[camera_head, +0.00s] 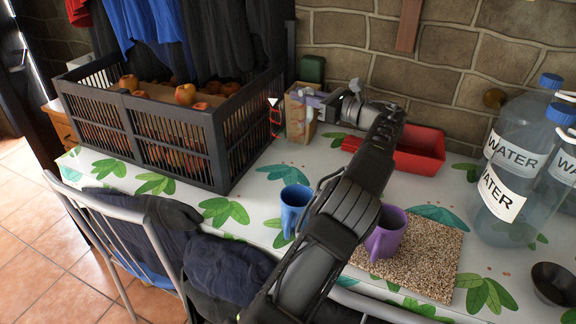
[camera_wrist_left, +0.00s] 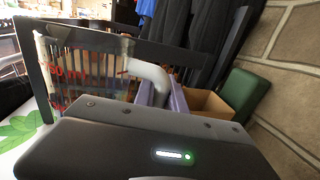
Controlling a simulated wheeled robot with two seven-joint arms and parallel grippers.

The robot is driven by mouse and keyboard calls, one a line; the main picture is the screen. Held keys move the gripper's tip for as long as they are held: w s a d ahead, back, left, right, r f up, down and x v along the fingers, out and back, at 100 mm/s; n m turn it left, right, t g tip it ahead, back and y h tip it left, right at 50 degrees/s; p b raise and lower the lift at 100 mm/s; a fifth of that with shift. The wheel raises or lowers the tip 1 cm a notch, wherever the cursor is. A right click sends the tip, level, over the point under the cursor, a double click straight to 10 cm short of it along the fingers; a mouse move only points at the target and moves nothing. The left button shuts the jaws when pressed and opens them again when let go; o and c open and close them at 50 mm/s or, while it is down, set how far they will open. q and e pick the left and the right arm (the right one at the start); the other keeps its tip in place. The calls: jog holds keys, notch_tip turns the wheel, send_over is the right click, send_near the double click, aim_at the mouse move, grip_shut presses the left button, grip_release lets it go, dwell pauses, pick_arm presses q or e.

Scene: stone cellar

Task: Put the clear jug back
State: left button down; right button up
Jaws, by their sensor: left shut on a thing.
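The clear jug (camera_head: 276,119) is see-through with red measuring marks, and it stands out faintly against the right end of the black crate. In the left wrist view the jug (camera_wrist_left: 72,72) shows close up on the left, with its pale curved handle toward my fingers. My left gripper (camera_head: 312,101) reaches from the right over the back of the table and is shut on the jug by its handle. I cannot tell whether the jug's base touches the table. My right gripper is not in view.
The black slatted crate (camera_head: 185,148) of fruit stands left of the jug. A cardboard box (camera_head: 298,125) and red tray (camera_head: 420,148) are behind my arm. Blue (camera_head: 294,208) and purple (camera_head: 386,234) mugs, a speckled mat (camera_head: 432,262), water bottles (camera_head: 512,165) and a dark bowl (camera_head: 553,284) occupy the table.

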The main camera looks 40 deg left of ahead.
pick_arm(q)
jog(key=shift+r, duration=0.1)
notch_tip(320, 180, down, 5)
jog(key=shift+f+b, duration=0.1)
jog(key=shift+b, duration=0.4)
jog(key=shift+f+b, duration=0.3)
jog(key=shift+f, duration=2.15)
jog(key=c, duration=1.4)
grip_release()
jog(key=shift+f, duration=0.1)
